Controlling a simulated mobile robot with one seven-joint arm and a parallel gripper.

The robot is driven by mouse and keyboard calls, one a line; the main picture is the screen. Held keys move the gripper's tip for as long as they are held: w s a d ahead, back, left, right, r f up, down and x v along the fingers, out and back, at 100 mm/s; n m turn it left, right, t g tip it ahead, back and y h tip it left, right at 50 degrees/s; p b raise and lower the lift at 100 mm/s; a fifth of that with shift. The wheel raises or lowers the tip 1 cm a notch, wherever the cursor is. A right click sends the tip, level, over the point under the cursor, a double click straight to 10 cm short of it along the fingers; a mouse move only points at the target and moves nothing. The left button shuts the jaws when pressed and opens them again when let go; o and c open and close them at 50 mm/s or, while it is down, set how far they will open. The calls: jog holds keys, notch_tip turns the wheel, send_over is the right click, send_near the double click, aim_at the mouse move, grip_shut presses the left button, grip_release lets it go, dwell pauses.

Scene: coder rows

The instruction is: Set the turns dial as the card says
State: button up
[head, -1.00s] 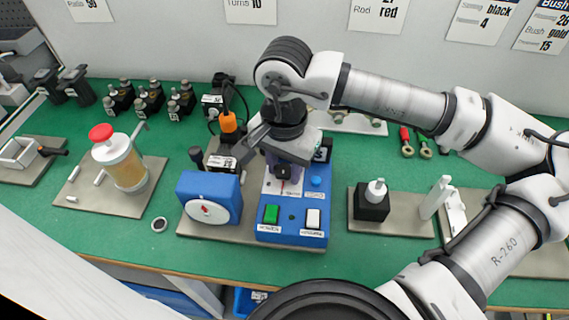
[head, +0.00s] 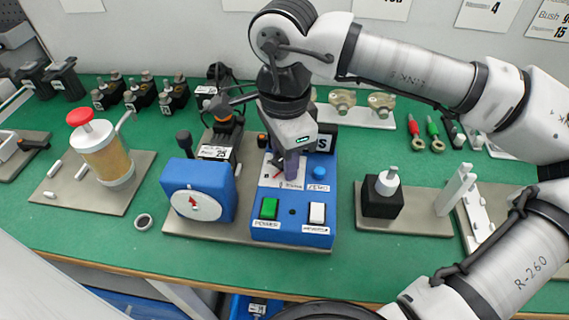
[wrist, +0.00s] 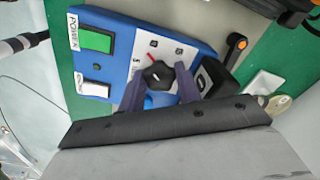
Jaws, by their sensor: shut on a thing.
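The turns dial is a black knob (wrist: 157,75) with a red pointer on a white plate (head: 270,177), set in a blue control box (head: 291,229). My gripper (head: 291,172) comes down on the knob from above. In the wrist view, its two fingers (wrist: 160,88) lie on either side of the knob, shut on it. The red pointer (wrist: 152,57) shows beside the knob, but the scale marks are too small to read. No card reading for turns is legible now.
A green button (head: 269,208), a white button (head: 317,212) and a blue button (head: 318,173) surround the dial. A blue gauge (head: 198,192) stands close left, and a black block with a white top (head: 383,195) stands right.

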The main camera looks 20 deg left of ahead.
jog(key=shift+m+b, duration=1.15)
jog(key=shift+m, duration=1.05)
jog(key=o, duration=1)
jog(key=shift+c, duration=0.2)
